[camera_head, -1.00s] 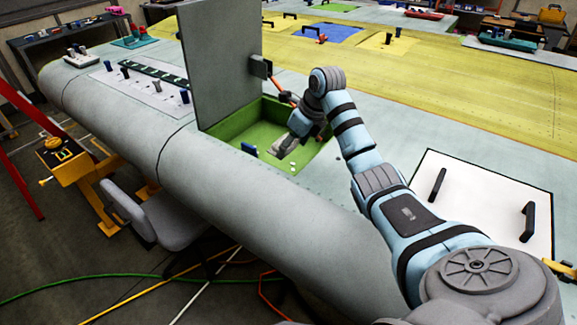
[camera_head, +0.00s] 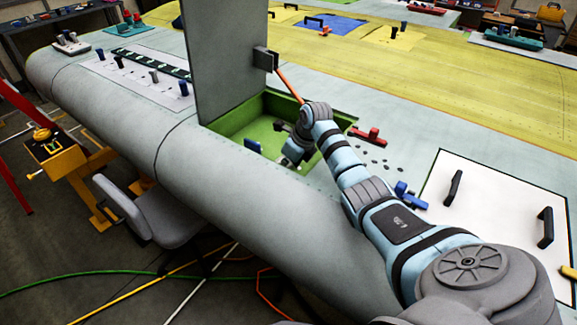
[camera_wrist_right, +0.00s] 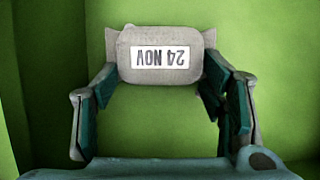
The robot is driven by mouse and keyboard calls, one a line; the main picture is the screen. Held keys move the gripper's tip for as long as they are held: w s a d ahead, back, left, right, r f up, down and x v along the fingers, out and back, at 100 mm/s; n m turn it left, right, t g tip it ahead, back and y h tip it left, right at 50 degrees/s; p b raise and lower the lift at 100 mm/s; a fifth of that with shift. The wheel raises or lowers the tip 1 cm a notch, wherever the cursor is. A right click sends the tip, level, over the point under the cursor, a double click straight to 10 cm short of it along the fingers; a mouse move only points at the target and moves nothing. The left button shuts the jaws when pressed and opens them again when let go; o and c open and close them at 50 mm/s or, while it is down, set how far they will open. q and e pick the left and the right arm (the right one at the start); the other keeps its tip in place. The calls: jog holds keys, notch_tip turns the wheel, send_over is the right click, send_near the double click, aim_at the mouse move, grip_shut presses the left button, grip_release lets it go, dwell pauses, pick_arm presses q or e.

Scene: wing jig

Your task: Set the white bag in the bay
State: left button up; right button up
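The white bag (camera_wrist_right: 160,55), greyish with a label reading "24 NOV" upside down, fills the gap between the fingertips of my right gripper (camera_wrist_right: 160,75) in the right wrist view. The fingers meet its two sides, and green bay surface shows around it. In the head view my right gripper (camera_head: 292,151) reaches down inside the open green bay (camera_head: 240,118) in the wing; the bag is mostly hidden there. I cannot tell whether the bag touches the bay floor. My left gripper is not in view.
A raised grey panel (camera_head: 225,55) stands at the bay's far left side, with an orange strut (camera_head: 289,86). A small blue item (camera_head: 253,146) is at the bay's near edge. A red item (camera_head: 368,136) and a blue item (camera_head: 411,196) lie right of the bay.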

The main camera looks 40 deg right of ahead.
jog(key=shift+o, duration=0.8)
jog(key=shift+w+d+f, duration=0.2)
jog(key=shift+w+f, duration=0.1)
jog(key=shift+w, duration=0.05)
jog(key=shift+s, duration=0.1)
jog(key=shift+s+r, duration=0.2)
jog(key=shift+p+v, duration=0.5)
jog(key=shift+v, duration=0.3)
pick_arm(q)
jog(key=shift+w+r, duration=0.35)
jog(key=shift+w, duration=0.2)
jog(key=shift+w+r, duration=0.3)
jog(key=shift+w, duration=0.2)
pick_arm(e)
jog(key=v, duration=1.1)
jog(key=shift+w+r, duration=0.15)
jog(key=shift+r, duration=0.05)
